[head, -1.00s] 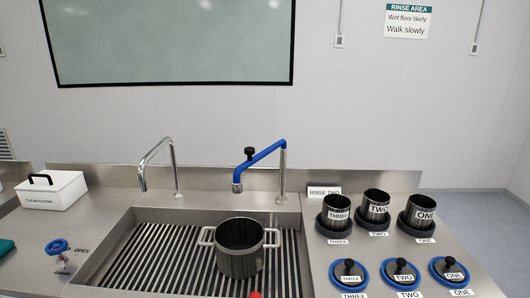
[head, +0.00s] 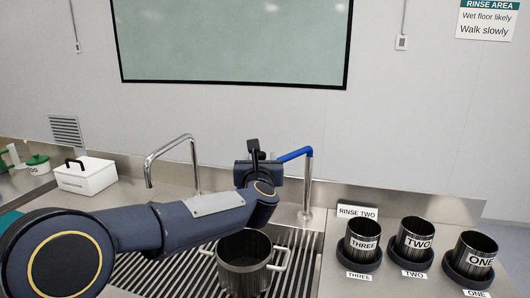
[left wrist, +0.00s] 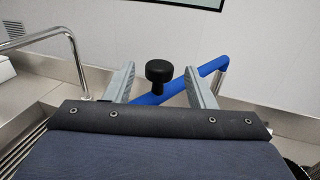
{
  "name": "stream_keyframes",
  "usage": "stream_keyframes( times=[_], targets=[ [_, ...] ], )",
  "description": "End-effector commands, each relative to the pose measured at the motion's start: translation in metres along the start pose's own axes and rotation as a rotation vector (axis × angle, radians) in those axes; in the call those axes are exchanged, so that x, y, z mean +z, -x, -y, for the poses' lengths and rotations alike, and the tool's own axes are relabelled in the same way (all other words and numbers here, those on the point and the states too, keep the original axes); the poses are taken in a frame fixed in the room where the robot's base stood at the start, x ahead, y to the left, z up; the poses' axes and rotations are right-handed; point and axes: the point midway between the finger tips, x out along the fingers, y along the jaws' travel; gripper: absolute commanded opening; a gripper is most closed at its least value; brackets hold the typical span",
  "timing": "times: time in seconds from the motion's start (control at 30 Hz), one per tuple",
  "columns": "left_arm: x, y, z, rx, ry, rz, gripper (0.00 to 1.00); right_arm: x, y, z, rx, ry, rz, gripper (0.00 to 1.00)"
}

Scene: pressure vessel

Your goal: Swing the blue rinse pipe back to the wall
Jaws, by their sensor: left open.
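The blue rinse pipe (head: 296,154) joins a steel post (head: 307,185) at the back right of the sink and reaches left from it. My left arm hides the rest of it in the head view. My left gripper (head: 256,152) is at the pipe's outer part. In the left wrist view the blue pipe (left wrist: 210,67) slants down to the left between the two open fingers of my left gripper (left wrist: 163,82). Its black knob (left wrist: 160,71) stands upright between the fingers, with gaps on both sides. My right gripper is out of view.
A steel pot (head: 243,270) stands in the slatted sink below my left arm. A plain steel tap (head: 194,165) is left of the pipe. Steel cups (head: 362,240) on dark bases stand at right. A white box (head: 87,176) is at left.

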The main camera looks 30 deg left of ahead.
Motion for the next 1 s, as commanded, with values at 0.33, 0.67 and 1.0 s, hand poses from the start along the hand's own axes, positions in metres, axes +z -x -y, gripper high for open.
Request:
stream_keyframes(
  times=[0.33,0.67,1.0],
  targets=[
    [0.000,-0.036,0.000,-0.001,-0.003,-0.001,0.50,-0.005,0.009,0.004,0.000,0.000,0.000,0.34],
    [0.000,-0.037,0.000,-0.001,-0.003,0.000,0.40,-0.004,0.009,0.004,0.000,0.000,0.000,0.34],
    [0.000,-0.037,0.000,-0.002,-0.003,0.000,0.00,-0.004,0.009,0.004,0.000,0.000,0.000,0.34]
  ],
)
